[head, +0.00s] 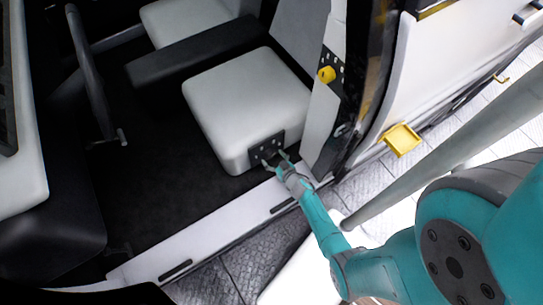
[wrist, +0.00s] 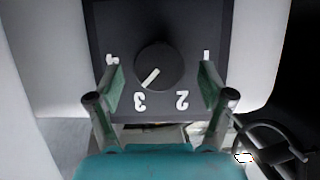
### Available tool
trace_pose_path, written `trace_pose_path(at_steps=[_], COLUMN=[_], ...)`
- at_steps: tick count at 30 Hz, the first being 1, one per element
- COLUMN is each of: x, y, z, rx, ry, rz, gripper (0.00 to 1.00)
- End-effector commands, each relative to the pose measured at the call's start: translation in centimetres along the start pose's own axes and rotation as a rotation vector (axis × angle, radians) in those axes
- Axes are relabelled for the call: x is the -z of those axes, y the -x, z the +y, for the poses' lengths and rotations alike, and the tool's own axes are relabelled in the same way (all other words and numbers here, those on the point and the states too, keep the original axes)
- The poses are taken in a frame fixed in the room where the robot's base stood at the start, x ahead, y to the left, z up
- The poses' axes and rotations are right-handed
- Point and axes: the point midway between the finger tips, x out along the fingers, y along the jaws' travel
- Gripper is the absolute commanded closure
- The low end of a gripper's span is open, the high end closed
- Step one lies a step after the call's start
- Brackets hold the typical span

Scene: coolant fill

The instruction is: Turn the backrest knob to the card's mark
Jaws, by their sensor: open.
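The backrest knob (wrist: 160,62) is a round dark knob on a black panel (wrist: 112,20) in the wrist view. Its white pointer line points down-left, close to the upside-down 3. Marks 1 and 2 show on the right side; the left mark is hard to read. My gripper (wrist: 161,74) is open, with one green-padded finger on each side of the knob and a visible gap to it. In the head view my gripper (head: 275,159) is at the small black panel (head: 257,155) on the seat's side; the knob is not clear there. I cannot make out a card.
The white seat cushion (head: 240,95) is above the panel. A yellow knob (head: 326,75) is on the seat's side bracket.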

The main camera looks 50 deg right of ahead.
Motion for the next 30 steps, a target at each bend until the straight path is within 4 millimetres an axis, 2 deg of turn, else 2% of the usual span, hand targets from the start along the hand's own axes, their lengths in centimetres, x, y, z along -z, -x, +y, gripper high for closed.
trace_pose_path(at_steps=[6, 17, 20, 24, 25, 30], x=[0.0, 0.0, 0.0, 0.0, 0.0, 0.0], y=[-1.7, -1.9, -1.9, -1.9, -1.9, -1.9], z=[0.0, 0.0, 0.0, 0.0, 0.0, 0.0], rx=[0.000, 0.000, 0.000, 0.000, 0.000, 0.001], ry=[-0.001, 0.000, 0.000, 0.000, 0.000, -0.003], rz=[0.000, 0.000, 0.000, 0.000, 0.000, 0.000], gripper=[0.20, 0.20, 0.42, 0.77, 0.80, 0.80])
